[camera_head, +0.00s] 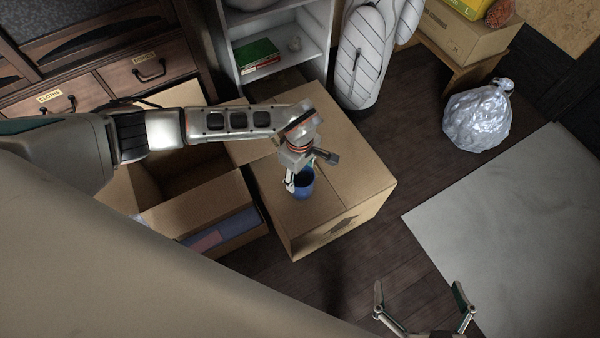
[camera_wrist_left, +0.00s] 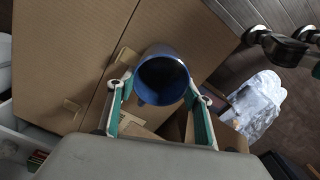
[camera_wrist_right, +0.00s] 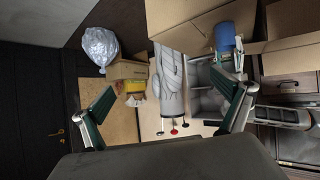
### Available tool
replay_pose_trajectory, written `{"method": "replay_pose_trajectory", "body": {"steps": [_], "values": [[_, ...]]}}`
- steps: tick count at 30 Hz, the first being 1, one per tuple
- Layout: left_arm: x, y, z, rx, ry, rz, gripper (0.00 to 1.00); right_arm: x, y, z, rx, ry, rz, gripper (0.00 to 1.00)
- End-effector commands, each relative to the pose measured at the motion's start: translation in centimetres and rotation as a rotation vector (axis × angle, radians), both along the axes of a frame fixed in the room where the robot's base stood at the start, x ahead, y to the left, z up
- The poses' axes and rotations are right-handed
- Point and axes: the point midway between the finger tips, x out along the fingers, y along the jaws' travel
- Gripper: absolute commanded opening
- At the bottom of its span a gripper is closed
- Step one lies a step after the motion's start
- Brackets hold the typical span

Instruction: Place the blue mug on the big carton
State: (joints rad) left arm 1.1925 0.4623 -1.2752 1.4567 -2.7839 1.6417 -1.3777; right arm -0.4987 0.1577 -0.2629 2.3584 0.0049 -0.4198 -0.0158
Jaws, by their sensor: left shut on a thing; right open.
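The blue mug (camera_head: 303,186) is over the top of the big closed carton (camera_head: 345,190) in the head view. My left gripper (camera_head: 297,183) is shut on the mug, its fingers on either side. In the left wrist view the mug (camera_wrist_left: 162,78) shows its dark open mouth to the camera, between the fingertips. I cannot tell whether its base touches the carton. The mug (camera_wrist_right: 225,37) also shows in the right wrist view, beside the gripper's right finger in the picture. My right gripper (camera_head: 422,300) is open and empty above the floor at the bottom of the head view.
An open carton (camera_head: 215,205) with a flat bluish item inside stands left of the big carton. A silvery bag (camera_head: 478,115) lies on the floor at right. A grey mat (camera_head: 520,230) covers the right floor.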

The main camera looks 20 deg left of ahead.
Motion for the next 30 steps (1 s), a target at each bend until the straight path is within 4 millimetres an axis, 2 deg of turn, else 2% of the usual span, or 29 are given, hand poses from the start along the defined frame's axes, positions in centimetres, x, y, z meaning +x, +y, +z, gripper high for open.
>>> {"method": "replay_pose_trajectory", "body": {"steps": [3, 4, 5, 18, 24, 30], "values": [[0.0, 0.0, -0.3, -0.001, 0.0, 0.0, 0.06, -0.1, -0.1, -0.2, -0.003, 0.004, -0.002, 1.0], [0.0, 0.0, -0.3, -0.001, 0.0, 0.0, 0.58, -0.1, -0.1, -0.2, -0.003, 0.004, -0.002, 1.0], [0.0, 0.0, -0.3, -0.001, 0.0, 0.0, 0.66, -0.1, -0.2, -0.3, -0.003, 0.005, -0.002, 1.0], [0.0, 0.0, 0.2, 0.0, 0.0, 0.0, 0.67, -0.8, -0.2, -0.5, -0.004, 0.02, -0.004, 1.0], [0.6, 0.1, 4.2, 0.001, -0.015, -0.001, 0.67, 0.3, -0.8, 1.1, -0.025, -0.012, -0.004, 1.0], [0.5, 0.0, 8.5, 0.0, -0.016, -0.001, 0.67, -0.3, -2.6, -0.2, -0.087, 0.019, -0.005, 1.0]]}}
